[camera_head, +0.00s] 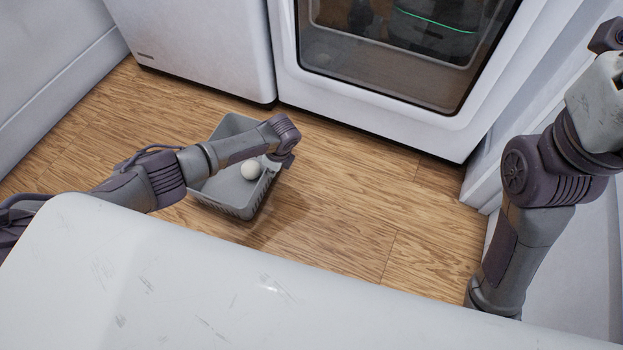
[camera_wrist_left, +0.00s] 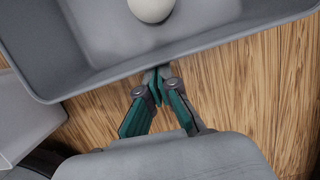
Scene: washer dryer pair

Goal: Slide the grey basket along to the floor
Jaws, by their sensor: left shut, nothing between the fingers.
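The grey basket (camera_head: 240,208) stands on the wooden floor in front of the appliances, with a white ball (camera_head: 250,169) inside. My left arm reaches across the basket in the head view and covers part of it. My left gripper (camera_head: 287,160) is at its right side, pointing down. In the left wrist view, the shut, empty fingers (camera_wrist_left: 157,80) meet at the basket's rim (camera_wrist_left: 200,50); I cannot tell whether they touch it. The ball (camera_wrist_left: 151,8) shows at the top edge there. My right arm is at the right of the head view; its gripper is not visible.
A white appliance (camera_head: 205,45) stands behind the basket, and another with a dark glass door (camera_head: 390,70) stands to its right. A white wall (camera_head: 50,80) is at the left. The wooden floor (camera_head: 370,215) right of the basket is clear.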

